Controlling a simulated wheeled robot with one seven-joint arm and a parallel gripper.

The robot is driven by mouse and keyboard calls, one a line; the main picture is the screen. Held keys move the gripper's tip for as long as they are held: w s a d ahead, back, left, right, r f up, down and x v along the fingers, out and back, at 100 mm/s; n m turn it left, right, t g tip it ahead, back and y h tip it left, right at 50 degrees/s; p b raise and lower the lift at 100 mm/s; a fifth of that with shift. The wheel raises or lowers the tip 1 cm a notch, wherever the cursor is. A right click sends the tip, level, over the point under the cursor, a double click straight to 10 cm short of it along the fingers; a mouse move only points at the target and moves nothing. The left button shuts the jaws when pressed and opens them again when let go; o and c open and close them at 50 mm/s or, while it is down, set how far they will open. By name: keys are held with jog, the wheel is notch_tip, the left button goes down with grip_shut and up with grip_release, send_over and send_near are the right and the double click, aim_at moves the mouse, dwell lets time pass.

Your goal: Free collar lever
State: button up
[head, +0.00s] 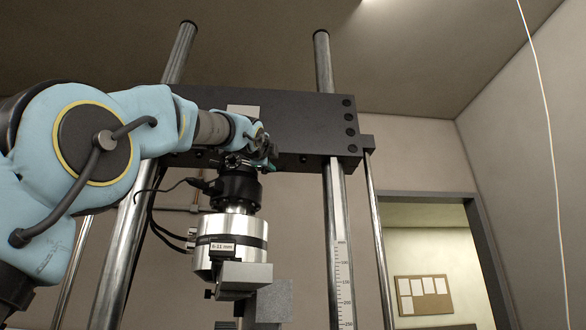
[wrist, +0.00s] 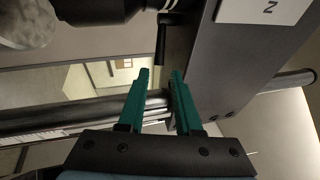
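A short dark rod, which looks like the collar lever (wrist: 161,42), sticks out beside the black collar (wrist: 95,8) in the wrist view. In the head view the black collar (head: 238,187) sits under the crosshead; I cannot make out its lever clearly there behind my gripper. My gripper (wrist: 160,75) has its two teal fingers spread apart, with nothing held between them. The lever's free end is just ahead of the fingertips, in line with the gap; I cannot tell how far. In the head view my gripper (head: 266,160) is small and partly hidden, close to the collar's top.
The dark crosshead (head: 300,125) is close beside and above my gripper. Steel columns (head: 337,235) stand on both sides. A silver load cell (head: 230,235) and lower grip (head: 245,275) hang below the collar, with cables (head: 165,225) at left. Open room lies right of the frame.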

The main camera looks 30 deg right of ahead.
aim_at(279, 169)
jog(key=shift+p+x, duration=3.35)
jog(key=shift+x, duration=2)
grip_shut()
